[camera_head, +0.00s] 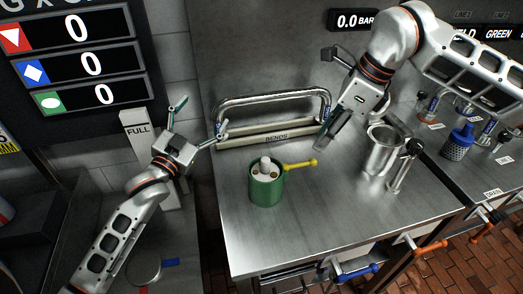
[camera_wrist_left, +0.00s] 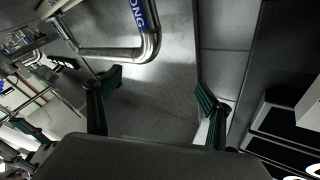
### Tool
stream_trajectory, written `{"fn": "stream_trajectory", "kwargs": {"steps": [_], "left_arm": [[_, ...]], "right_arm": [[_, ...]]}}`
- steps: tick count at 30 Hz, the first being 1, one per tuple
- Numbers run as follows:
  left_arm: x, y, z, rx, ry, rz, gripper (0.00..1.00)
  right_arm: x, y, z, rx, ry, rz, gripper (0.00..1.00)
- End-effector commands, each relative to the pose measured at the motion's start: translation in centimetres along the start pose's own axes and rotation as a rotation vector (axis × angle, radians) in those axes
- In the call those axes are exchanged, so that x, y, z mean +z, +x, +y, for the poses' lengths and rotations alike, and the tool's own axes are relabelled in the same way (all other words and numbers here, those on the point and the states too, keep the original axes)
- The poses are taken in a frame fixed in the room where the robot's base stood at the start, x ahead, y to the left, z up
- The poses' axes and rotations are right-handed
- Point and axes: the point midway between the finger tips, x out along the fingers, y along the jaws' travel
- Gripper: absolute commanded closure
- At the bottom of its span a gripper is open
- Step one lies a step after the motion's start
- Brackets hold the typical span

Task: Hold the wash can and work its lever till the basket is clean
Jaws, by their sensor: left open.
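A green can (camera_head: 265,188) stands upright on the steel bench, with a pale top and a yellow lever (camera_head: 301,165) sticking out to the right. I take it for the wash can. My right gripper (camera_head: 325,136) hangs over the bench behind and right of the can, touching nothing visible.
A bent metal pipe (camera_head: 272,100) labelled BENDS runs along the bench's back, close to my left fingers. A steel pot (camera_head: 383,153) and a small metal stand (camera_head: 404,168) are right of the can. Bench space (camera_head: 310,215) in front is clear. Blue and orange handles line the front edge.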

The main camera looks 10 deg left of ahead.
Motion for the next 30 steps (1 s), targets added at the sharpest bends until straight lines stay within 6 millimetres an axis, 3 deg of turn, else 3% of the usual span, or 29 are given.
{"fn": "stream_trajectory", "kwargs": {"steps": [1,6,12,18,21,26,30], "left_arm": [[-0.9,1.8,1.1,0.033,0.01,-0.012,0.19],[-2.4,5.9,6.4,0.198,0.079,-0.094,0.19],[-4.3,8.4,13.2,0.45,0.241,-0.165,0.19],[-5.9,8.2,18.7,0.731,0.485,-0.2,0.19],[-6.2,7.4,20.5,0.875,0.632,-0.207,0.19],[-5.9,5.6,21.7,1.1,0.875,-0.219,0.19],[-4.8,4.0,20.8,1.288,1.079,-0.242,0.19]], "right_arm": [[0.0,0.0,0.0,0.0,0.0,0.0,0.72],[0.0,0.0,0.0,0.0,0.0,0.0,0.72],[0.0,0.0,0.0,0.0,0.0,0.0,0.72],[0.0,0.0,0.0,0.0,0.0,0.0,0.72],[0.0,0.0,0.0,0.0,0.0,0.0,0.72],[0.0,0.0,0.0,0.0,0.0,0.0,0.72],[0.0,0.0,0.0,0.0,0.0,0.0,0.72]]}}
